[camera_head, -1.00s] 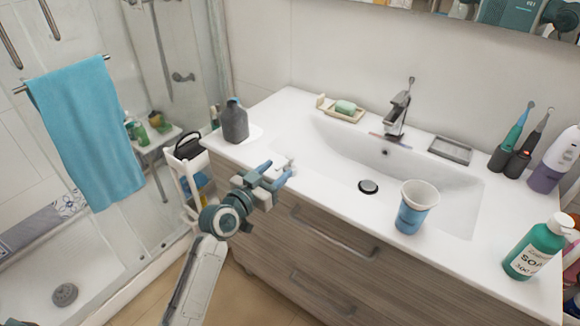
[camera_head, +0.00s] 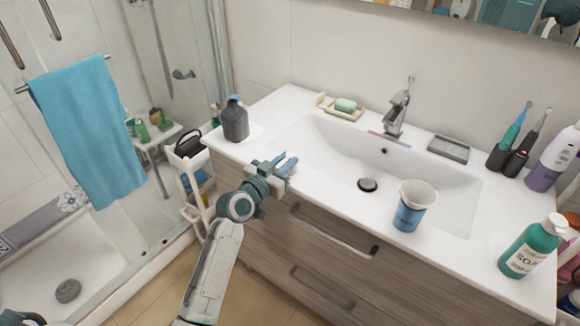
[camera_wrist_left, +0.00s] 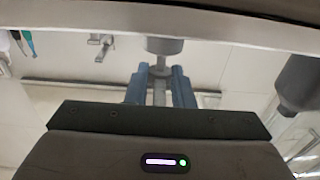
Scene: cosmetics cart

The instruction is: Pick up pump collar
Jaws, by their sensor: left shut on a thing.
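My left gripper (camera_head: 284,164) is at the front edge of the sink counter, left of the basin. In the left wrist view its blue fingers (camera_wrist_left: 160,88) are shut on the pump collar (camera_wrist_left: 164,46). The collar shows there as a grey round cap with a narrower stem running down between the fingers. In the head view the fingers mostly hide it, and I cannot tell whether it touches the counter. A dark grey bottle (camera_head: 235,124) stands upright on the counter's left corner, behind and left of the gripper.
A blue cup (camera_head: 409,213) stands at the basin's front right. A green soap bottle (camera_head: 531,248), toothbrush holders and a soap dish (camera_head: 345,112) are on the counter. The faucet (camera_head: 397,110) rises behind the basin. A white cart (camera_head: 190,170) stands left of the cabinet.

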